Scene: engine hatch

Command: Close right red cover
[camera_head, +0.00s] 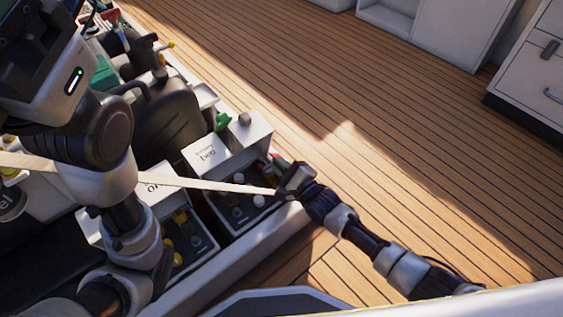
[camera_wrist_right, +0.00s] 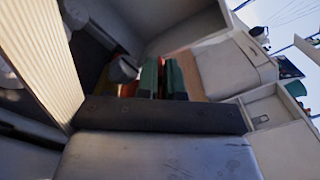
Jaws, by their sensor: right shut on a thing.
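My right gripper (camera_head: 282,185) reaches in from the right over the near end of the engine bay. In the right wrist view, its two green-faced fingers (camera_wrist_right: 163,78) are shut on a thin red piece that shows between them, which looks like the right red cover. In the head view some red (camera_head: 267,168) shows beside the gripper, partly hidden by it. I cannot tell the cover's exact angle. My left arm (camera_head: 105,135) stands large at the left; its fingertips do not show.
A white box (camera_head: 220,150) with printed lettering and a dark switch panel (camera_head: 240,212) stand beside the gripper. A long pale strip (camera_head: 200,184) crosses the bay up to the gripper. A white bay rim (camera_head: 235,262) runs in front. The plank floor (camera_head: 400,150) to the right is clear.

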